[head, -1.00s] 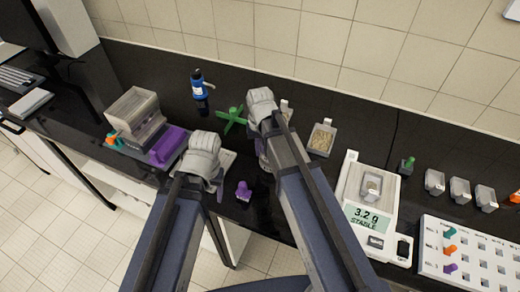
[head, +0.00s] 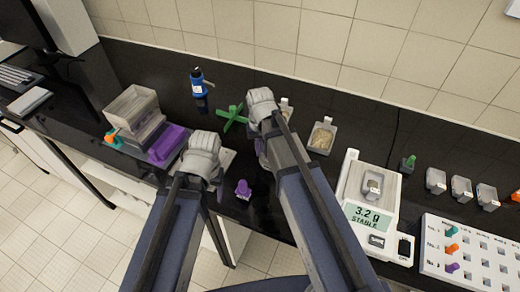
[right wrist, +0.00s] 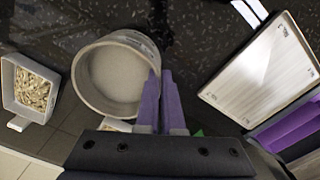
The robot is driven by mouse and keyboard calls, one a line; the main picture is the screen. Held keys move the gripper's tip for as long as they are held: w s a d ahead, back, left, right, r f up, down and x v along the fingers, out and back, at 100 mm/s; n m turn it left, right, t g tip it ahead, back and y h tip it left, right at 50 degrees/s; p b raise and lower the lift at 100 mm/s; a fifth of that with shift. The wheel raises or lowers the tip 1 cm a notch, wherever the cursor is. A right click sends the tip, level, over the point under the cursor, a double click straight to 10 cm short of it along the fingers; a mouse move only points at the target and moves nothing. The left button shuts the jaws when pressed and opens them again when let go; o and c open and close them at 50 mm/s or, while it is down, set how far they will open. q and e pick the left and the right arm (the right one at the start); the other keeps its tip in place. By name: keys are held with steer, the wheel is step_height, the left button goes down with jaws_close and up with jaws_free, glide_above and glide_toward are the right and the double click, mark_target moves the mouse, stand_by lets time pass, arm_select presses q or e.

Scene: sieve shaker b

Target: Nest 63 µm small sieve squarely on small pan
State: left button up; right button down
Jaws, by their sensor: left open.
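In the right wrist view a round, light-grey walled vessel (right wrist: 112,75) with a pale flat inside, seemingly the small sieve, stands on the dark bench. The purple fingers of my right gripper (right wrist: 160,78) are close together at its right rim and appear to pinch the wall. In the head view my right gripper (head: 262,150) is mostly hidden behind its own arm. My left gripper (head: 218,188) is open, its fingers largely hidden by its wrist. I cannot make out the small pan or any 63 µm marking.
A stack of grey square frames (head: 133,108) with a purple block (head: 167,145) stands left. A green cross-shaped piece (head: 233,117), a blue bottle (head: 199,88) and a grain tray (head: 322,138) stand behind. A purple knobbed piece (head: 243,189) sits in front; the balance (head: 376,241) is right.

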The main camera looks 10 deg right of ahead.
arm_select(q)
steer(key=shift+f+b, duration=0.25)
steer(key=shift+b, duration=0.05)
arm_select(e)
steer(key=shift+f, duration=0.25)
steer(key=c, duration=1)
jaws_free()
arm_select(q)
steer(key=shift+r, duration=0.1)
arm_select(e)
steer(key=shift+r, duration=0.15)
step_height(320, 180, up, 7)
steer(key=p, duration=0.7)
arm_select(q)
step_height(320, 180, up, 7)
